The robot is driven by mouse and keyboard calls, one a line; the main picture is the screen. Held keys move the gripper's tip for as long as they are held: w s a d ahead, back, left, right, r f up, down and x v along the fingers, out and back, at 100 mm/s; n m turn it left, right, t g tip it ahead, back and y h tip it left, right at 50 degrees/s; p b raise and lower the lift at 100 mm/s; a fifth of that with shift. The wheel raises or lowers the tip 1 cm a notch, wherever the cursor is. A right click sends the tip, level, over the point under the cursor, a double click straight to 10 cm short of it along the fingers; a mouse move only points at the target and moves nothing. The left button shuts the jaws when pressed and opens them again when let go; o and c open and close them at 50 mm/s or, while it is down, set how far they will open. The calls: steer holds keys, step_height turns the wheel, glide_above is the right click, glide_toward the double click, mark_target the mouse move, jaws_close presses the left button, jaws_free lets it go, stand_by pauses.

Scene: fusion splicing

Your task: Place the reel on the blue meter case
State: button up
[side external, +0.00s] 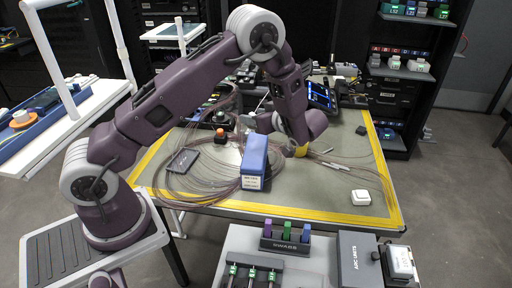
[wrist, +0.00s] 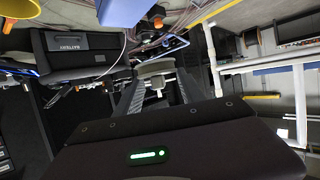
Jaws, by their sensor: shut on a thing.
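The blue meter case (side external: 254,158) stands on the green work mat, with a white label on its near end. A blue surface at the top of the wrist view (wrist: 125,12) looks like the same case. My gripper (side external: 262,122) is turned sideways, just above and behind the case. In the wrist view, my gripper (wrist: 157,88) is shut on the reel (wrist: 155,67), a pale round disc with a hub, held at the fingertips. The reel (side external: 247,120) appears small and pale in the side view, apart from the case. Its far side is hidden.
Loose fibre loops (side external: 200,178) lie around the case on the mat. The mat's front right is mostly clear.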

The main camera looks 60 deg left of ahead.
mark_target(255, 149)
step_height(255, 149, down, 9)
steer(key=shift+r, duration=0.1)
steer(key=o, duration=1.4)
steer(key=shift+c, duration=0.2)
